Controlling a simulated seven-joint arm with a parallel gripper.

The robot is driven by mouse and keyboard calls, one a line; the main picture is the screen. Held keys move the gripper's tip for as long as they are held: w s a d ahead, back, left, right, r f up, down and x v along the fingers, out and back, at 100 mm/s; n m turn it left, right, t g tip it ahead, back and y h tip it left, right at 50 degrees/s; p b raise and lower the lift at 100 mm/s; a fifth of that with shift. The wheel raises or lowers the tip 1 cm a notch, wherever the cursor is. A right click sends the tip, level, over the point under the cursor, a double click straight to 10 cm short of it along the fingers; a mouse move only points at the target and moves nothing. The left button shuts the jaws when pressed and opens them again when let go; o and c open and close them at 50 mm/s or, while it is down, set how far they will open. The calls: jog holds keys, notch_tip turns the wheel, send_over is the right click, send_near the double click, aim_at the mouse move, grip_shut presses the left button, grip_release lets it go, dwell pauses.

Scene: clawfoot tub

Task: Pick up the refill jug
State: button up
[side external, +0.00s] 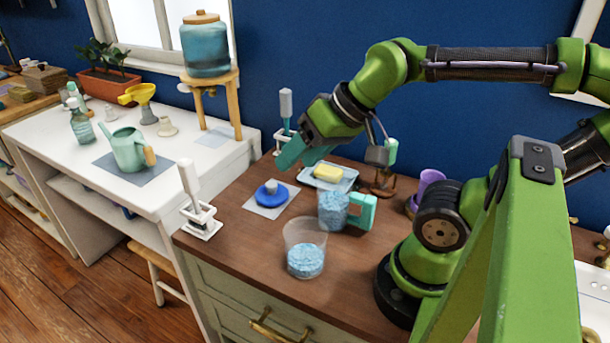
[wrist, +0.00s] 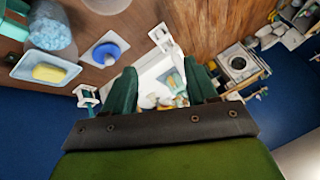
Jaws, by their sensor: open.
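The refill jug (side external: 333,210) appears to be the clear jug of blue granules with a teal handle (side external: 362,211). It stands upright on the brown wooden counter. In the wrist view the jug (wrist: 52,28) is at the upper left, partly cut off by the frame. My gripper (side external: 288,157) is open and empty, raised above the back of the counter, to the left of the jug and apart from it. In the wrist view my gripper (wrist: 161,70) shows two separated teal fingers with the white table beyond, not the jug.
A clear tub (side external: 305,247) of blue granules stands in front of the jug. A yellow sponge (side external: 328,173) on a dish lies behind it. A blue lid (side external: 272,192) lies to the left, and a purple cup (side external: 430,182) stands right. A green watering can (side external: 127,150) stands on the white table.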

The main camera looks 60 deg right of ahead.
aim_at(370, 211)
jog(key=d+f+m+g+h, duration=0.1)
jog(key=d+f+m+g, duration=0.2)
jog(key=d, duration=0.5)
jog(key=d+f+m+g+h, duration=0.1)
jog(key=d+f+m, duration=0.1)
jog(key=d+m, duration=0.35)
jog(key=s+d+f+m+g+y, duration=0.1)
jog(key=s+d+m+g+y, duration=0.25)
jog(key=s+d+m, duration=0.4)
jog(key=a+f, duration=0.1)
jog(key=f, duration=0.4)
jog(key=a+f+n, duration=0.1)
jog(key=a+f, duration=0.1)
jog(key=f, duration=0.3)
jog(key=s+a+f+n+y, duration=0.1)
jog(key=a+f, duration=0.1)
jog(key=f, duration=0.3)
jog(key=shift+a+f, duration=0.1)
jog(key=shift+f, duration=0.25)
jog(key=shift+c, duration=0.3)
grip_shut()
